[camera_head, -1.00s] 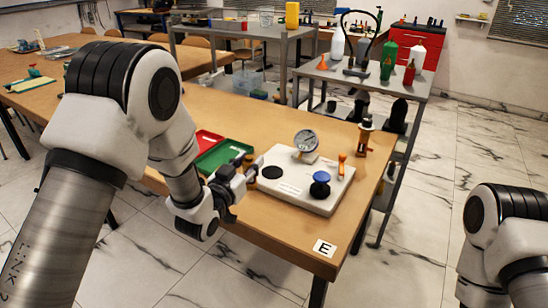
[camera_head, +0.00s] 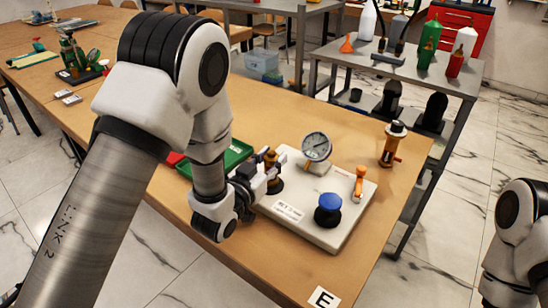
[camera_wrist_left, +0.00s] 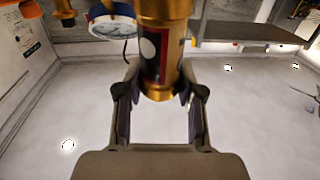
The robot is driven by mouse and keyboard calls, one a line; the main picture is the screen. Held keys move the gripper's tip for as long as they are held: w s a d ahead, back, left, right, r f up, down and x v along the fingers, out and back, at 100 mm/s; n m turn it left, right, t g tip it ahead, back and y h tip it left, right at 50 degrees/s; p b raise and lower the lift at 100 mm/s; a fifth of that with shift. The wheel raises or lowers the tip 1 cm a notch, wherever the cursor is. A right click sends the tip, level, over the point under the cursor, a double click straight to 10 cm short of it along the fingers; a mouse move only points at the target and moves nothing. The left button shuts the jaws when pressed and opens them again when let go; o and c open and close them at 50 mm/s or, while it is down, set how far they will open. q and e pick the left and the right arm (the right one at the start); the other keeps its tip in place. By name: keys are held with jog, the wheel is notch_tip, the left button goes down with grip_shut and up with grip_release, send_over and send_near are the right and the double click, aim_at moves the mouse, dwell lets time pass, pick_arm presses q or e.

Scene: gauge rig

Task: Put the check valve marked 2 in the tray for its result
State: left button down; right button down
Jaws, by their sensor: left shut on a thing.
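My left gripper (camera_head: 256,182) is shut on a brass check valve (camera_head: 272,165), held upright at the left end of the pale gauge rig (camera_head: 318,232). I cannot tell whether the valve touches the rig. In the left wrist view the valve (camera_wrist_left: 165,30) stands between the fingers (camera_wrist_left: 160,100), with a dark, red-edged label bearing a white disc; no number is readable. A second brass valve (camera_head: 392,146) stands on the table right of the rig. The green tray (camera_head: 236,154) and red tray (camera_head: 174,159) lie left, partly hidden by my arm.
The rig carries a dial gauge (camera_head: 316,147), an orange lever (camera_head: 359,184) and a blue knob (camera_head: 328,209). A grey bench (camera_head: 440,78) with bottles stands behind. The table right of the rig is mostly clear.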

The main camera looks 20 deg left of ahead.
pick_arm(q)
jog(key=shift+s+r, duration=0.3)
jog(key=shift+s, duration=0.2)
jog(key=shift+f+b, duration=0.3)
jog(key=c, duration=0.7)
grip_release()
jog(key=shift+w+f, duration=0.1)
jog(key=shift+w, duration=0.2)
jog(key=shift+s+r, duration=0.15)
jog(key=shift+r, duration=0.05)
